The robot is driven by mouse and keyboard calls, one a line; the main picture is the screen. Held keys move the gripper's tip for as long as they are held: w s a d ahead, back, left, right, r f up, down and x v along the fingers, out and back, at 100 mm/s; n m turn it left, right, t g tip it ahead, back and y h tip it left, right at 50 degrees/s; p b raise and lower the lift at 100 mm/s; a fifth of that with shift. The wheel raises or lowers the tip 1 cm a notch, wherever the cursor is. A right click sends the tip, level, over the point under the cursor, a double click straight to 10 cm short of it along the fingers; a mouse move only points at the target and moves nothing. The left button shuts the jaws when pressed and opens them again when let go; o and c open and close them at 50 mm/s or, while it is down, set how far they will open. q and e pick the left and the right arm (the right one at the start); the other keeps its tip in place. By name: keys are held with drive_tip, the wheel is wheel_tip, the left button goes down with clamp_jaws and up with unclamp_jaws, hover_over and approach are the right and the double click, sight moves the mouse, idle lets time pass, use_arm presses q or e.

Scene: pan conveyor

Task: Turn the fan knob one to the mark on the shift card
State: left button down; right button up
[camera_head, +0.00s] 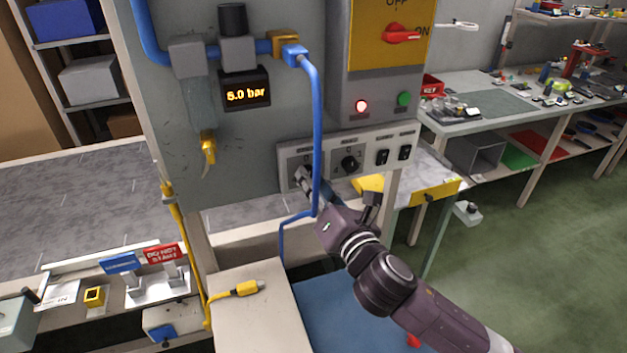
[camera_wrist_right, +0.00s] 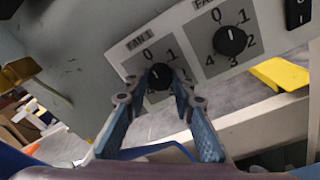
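The FAN 1 knob (camera_wrist_right: 160,76) is a black round knob on a pale switch panel (camera_head: 290,155). Its printed dial shows 0 and 1; the lower numbers are covered. My right gripper (camera_head: 305,178) is at this knob, with one fingertip on each side in the right wrist view (camera_wrist_right: 161,82). Whether the tips press on the knob or stand just clear, I cannot tell. The knob's pointer direction is unclear. I cannot make out a shift card. My left gripper is out of view.
The FAN 2 knob (camera_wrist_right: 230,41) sits just right of FAN 1, with black rocker switches (camera_head: 382,157) beyond. A blue hose (camera_head: 317,130) hangs in front of the panel, close to my right gripper. A red ON/OFF switch (camera_head: 400,34) is above. A yellow plug (camera_head: 246,288) lies below.

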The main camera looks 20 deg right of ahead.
clamp_jaws()
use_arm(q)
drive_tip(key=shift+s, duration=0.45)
use_arm(e)
drive_tip(key=shift+m, duration=0.3)
use_arm(q)
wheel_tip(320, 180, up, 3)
drive_tip(key=p, duration=0.3)
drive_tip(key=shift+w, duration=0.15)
use_arm(e)
drive_tip(key=m, duration=0.8)
drive_tip(key=m+h, duration=0.1)
drive_tip(key=m, duration=1.5)
drive_tip(key=shift+a+f+t+h, duration=0.1)
drive_tip(key=shift+f+t+h, duration=0.2)
drive_tip(key=shift+h, duration=0.1)
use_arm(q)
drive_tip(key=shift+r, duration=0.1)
use_arm(e)
drive_tip(key=shift+m, duration=0.3)
